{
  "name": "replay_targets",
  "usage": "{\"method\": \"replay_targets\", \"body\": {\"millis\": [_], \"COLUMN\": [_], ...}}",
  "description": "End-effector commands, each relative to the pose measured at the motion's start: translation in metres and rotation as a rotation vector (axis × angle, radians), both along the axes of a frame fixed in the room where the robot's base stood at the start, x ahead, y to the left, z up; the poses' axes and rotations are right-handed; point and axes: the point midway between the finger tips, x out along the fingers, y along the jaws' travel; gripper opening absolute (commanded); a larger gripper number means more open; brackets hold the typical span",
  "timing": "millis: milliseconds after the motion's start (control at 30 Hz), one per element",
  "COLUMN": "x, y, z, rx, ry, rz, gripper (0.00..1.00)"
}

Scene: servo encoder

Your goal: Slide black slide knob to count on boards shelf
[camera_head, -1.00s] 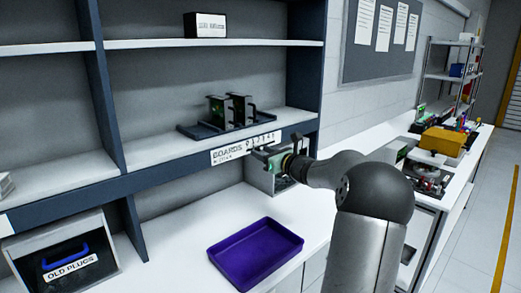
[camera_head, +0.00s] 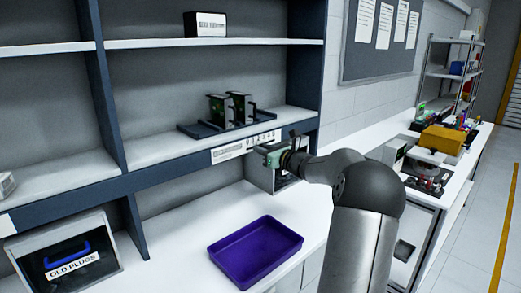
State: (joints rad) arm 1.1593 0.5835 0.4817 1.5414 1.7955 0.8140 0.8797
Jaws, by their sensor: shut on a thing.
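The boards shelf (camera_head: 150,151) carries a dark rack (camera_head: 198,131) with two upright green and black boards (camera_head: 230,108). A white label strip with digits (camera_head: 245,145) is fixed to the shelf's front edge. My gripper (camera_head: 262,149) is at the right part of this strip, close against the shelf edge. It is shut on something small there. The black slide knob cannot be made out apart from the fingers, which cover that part of the strip. Which digit it stands at cannot be read.
A purple tray (camera_head: 256,252) lies on the white counter below. An old plugs bin (camera_head: 68,262) stands at lower left. A grey box (camera_head: 261,177) sits under the shelf behind my gripper. A black labelled box (camera_head: 205,24) is on the upper shelf.

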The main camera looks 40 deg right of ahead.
Motion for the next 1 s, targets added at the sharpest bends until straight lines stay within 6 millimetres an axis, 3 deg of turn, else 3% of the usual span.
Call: {"method": "replay_targets", "body": {"millis": [100,300,333,400,767,1000], "x": [0.001,0.001,0.001,0.001,-0.004,-0.046], "y": [-0.011,-0.011,-0.011,-0.011,-0.012,-0.015], "z": [0.002,0.001,0.001,0.001,0.0,-0.002], "rx": [0.0,-0.001,-0.001,-0.001,-0.001,-0.002], "ry": [-0.001,-0.001,0.0,0.0,0.0,0.002], "rz": [0.0,0.0,0.0,0.0,-0.001,-0.004], "gripper": [0.0,0.0,0.24,0.41,0.41,0.41]}}
